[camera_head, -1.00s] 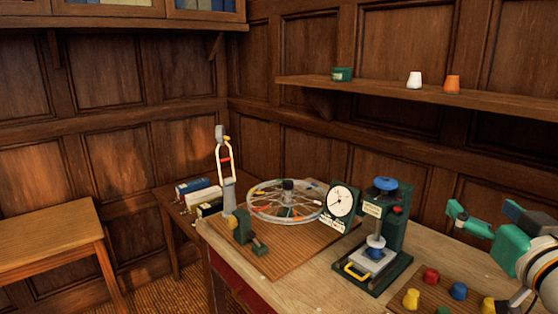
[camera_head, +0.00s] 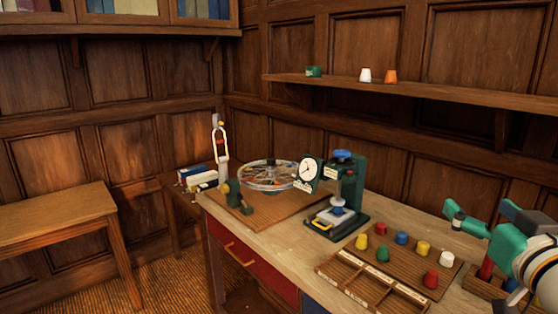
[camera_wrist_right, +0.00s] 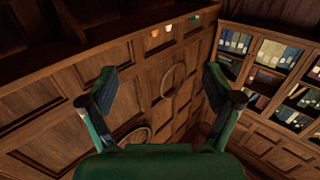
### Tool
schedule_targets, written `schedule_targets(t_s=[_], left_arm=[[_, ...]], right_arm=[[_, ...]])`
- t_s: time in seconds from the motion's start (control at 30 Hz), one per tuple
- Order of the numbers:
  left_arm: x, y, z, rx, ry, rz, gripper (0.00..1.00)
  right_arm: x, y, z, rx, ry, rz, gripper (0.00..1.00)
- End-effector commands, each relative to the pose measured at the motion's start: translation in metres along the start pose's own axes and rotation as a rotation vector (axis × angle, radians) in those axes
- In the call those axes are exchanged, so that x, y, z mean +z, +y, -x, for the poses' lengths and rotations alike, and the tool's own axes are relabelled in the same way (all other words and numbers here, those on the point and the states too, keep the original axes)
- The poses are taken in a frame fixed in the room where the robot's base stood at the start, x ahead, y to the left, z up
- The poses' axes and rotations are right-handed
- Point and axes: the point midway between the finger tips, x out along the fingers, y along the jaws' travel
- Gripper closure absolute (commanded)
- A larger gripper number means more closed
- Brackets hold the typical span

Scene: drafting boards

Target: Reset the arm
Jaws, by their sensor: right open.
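My right gripper (camera_head: 484,212) is at the right edge in the head view, raised over the right end of the workbench (camera_head: 285,238). Its two green fingers are spread apart with nothing between them. The right wrist view shows the same open fingers (camera_wrist_right: 160,78) with panelled wall, a shelf and a bookcase beyond them. My left gripper is in neither view.
A wooden board (camera_head: 390,258) with several coloured knobs and a divided tray (camera_head: 372,284) lie near the right arm. A green press (camera_head: 346,195), a dial gauge (camera_head: 307,172) and a spoked wheel (camera_head: 268,176) stand farther left. A wall shelf (camera_head: 430,94) is behind.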

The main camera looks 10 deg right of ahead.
Motion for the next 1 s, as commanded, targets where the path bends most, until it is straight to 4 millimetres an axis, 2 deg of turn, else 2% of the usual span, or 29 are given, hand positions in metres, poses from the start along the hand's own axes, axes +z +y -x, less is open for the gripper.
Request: schedule_targets(t_s=[0.1, 0.27, 0.37, 0.57, 0.67, 0.77, 0.87, 0.9, 0.97, 1.0], left_arm=[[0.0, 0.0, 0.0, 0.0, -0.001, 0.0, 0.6], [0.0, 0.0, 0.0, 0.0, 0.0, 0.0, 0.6], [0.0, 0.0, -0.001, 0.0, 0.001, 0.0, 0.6], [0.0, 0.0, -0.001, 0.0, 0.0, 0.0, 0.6], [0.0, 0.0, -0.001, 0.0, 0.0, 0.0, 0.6], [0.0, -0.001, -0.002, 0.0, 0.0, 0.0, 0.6], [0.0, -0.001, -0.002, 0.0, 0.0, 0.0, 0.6], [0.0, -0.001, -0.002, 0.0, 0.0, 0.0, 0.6], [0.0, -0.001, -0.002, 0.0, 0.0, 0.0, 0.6], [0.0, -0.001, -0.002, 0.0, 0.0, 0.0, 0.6]], right_arm=[[0.001, -0.002, -0.001, -0.005, -0.003, 0.0, 0.11], [0.028, -0.015, -0.021, -0.038, -0.065, -0.002, 0.11], [0.045, -0.024, -0.033, -0.057, -0.106, -0.002, 0.11], [0.094, -0.045, -0.056, -0.105, -0.215, -0.003, 0.11], [0.129, -0.06, -0.068, -0.136, -0.289, -0.003, 0.11], [0.175, -0.08, -0.078, -0.178, -0.384, -0.004, 0.11], [0.235, -0.107, -0.083, -0.229, -0.51, -0.006, 0.11], [0.261, -0.118, -0.083, -0.25, -0.563, -0.008, 0.11], [0.3, -0.134, -0.078, -0.28, -0.643, -0.013, 0.11], [0.325, -0.144, -0.074, -0.299, -0.696, -0.017, 0.11]])
